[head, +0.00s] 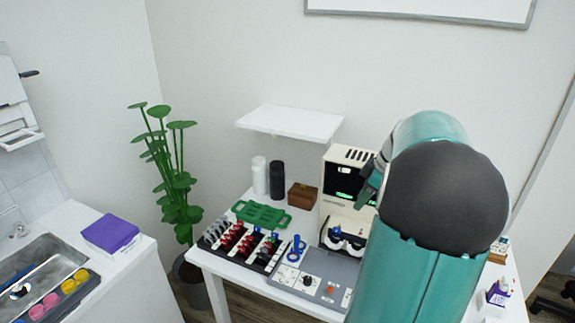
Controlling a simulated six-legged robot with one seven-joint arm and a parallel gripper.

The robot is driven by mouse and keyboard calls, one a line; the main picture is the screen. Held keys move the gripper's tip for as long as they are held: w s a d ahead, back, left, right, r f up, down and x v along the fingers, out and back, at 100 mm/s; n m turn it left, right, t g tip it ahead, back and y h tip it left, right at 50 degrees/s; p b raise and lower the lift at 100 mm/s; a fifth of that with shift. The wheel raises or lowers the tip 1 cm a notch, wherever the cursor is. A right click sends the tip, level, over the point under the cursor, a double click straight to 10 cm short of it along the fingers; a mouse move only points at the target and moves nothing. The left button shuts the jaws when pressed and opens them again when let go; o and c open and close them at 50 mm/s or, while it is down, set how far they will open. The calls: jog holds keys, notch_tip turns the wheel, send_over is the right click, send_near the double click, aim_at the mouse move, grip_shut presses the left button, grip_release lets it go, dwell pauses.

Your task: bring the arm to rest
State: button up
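My teal arm with a dark round joint cover rises large at the right of the head view and hides part of the table behind it. A small dark teal part that looks like the end of my gripper (370,186) sticks out to the left from behind the arm, in front of the cream machine. The rest of the gripper is hidden by the arm. I cannot tell whether its fingers are open or shut, or whether it holds anything.
A white table (228,267) carries a cream machine (349,155), green tray (262,214), rack of red-handled items (239,245), grey panel (311,284) and brown box (302,195). A white shelf (290,122) hangs above. A plant (180,181) and sink counter (135,259) stand left.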

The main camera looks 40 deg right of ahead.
jog(key=w+a+r+m+h, duration=0.1)
jog(key=w+a+r, duration=0.15)
jog(key=a, duration=0.95)
jog(key=w+a+r+m+h, duration=0.15)
jog(key=w+a, duration=0.25)
jog(key=a, duration=0.9)
jog(key=s+a+m, duration=0.1)
jog(key=s+a, duration=0.3)
jog(key=a, duration=0.5)
jog(key=s+a+m+t, duration=0.1)
jog(key=s+a, duration=0.3)
jog(key=a, duration=0.5)
jog(key=shift+s+a+f+t+y, duration=0.3)
jog(key=shift+f+y, duration=0.05)
jog(key=shift+f, duration=0.1)
jog(key=shift+d, duration=0.2)
